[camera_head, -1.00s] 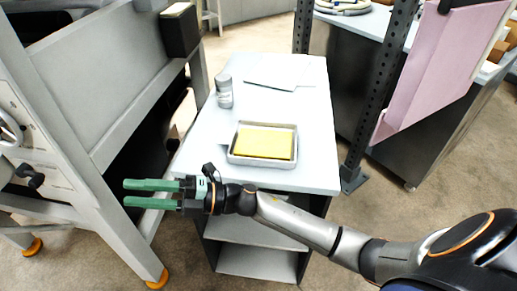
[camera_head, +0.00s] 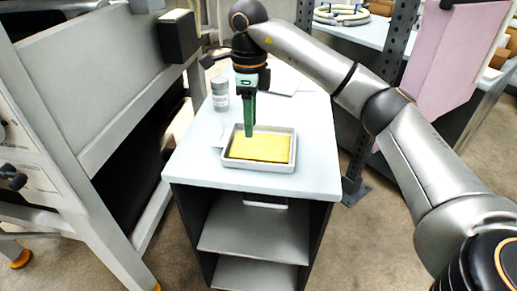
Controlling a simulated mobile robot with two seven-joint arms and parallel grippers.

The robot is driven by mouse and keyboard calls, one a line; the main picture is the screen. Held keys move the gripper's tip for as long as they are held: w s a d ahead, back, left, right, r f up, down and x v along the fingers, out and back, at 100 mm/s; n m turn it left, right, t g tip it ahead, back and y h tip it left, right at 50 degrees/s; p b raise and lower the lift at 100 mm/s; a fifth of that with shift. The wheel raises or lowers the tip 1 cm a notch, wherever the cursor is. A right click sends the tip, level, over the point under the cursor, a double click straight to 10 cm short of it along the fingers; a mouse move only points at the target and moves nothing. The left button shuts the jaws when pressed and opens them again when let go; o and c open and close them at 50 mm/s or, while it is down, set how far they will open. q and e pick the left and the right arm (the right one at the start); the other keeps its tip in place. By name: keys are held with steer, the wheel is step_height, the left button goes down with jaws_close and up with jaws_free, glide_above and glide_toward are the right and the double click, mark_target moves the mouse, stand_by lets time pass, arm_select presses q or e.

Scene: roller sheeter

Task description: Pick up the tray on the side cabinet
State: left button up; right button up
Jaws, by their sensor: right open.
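The tray (camera_head: 262,169) is a shallow white-grey tray holding a flat yellow block (camera_head: 268,147). It lies on the white top of the side cabinet (camera_head: 318,160), near its front edge. My right gripper (camera_head: 249,132) points down over the tray's left back part, its green fingers lined up one behind the other in this view. The fingertips show against the yellow block and tray rim; I cannot tell whether they touch. The gripper is open and holds nothing visible. My left gripper is not in view.
A grey canister (camera_head: 220,93) stands on the cabinet behind and left of the tray. A large grey machine (camera_head: 95,75) stands close on the left. A dark perforated post (camera_head: 372,115) and a pink panel (camera_head: 448,60) stand on the right. Open shelves lie below the top.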

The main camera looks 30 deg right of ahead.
glide_above(254, 162)
steer(key=f, duration=0.6)
steer(key=shift+w+a+f, duration=0.2)
steer(key=shift+w+f, duration=0.05)
steer(key=shift+s+d+f+p, duration=0.1)
steer(key=shift+f+p, duration=0.05)
steer(key=shift+f, duration=1.2)
steer(key=shift+s+d+f+p, duration=0.1)
steer(key=shift+f+p, duration=0.05)
steer(key=shift+f, duration=1.2)
steer(key=shift+c, duration=0.3)
jaws_close()
steer(key=shift+r, duration=0.1)
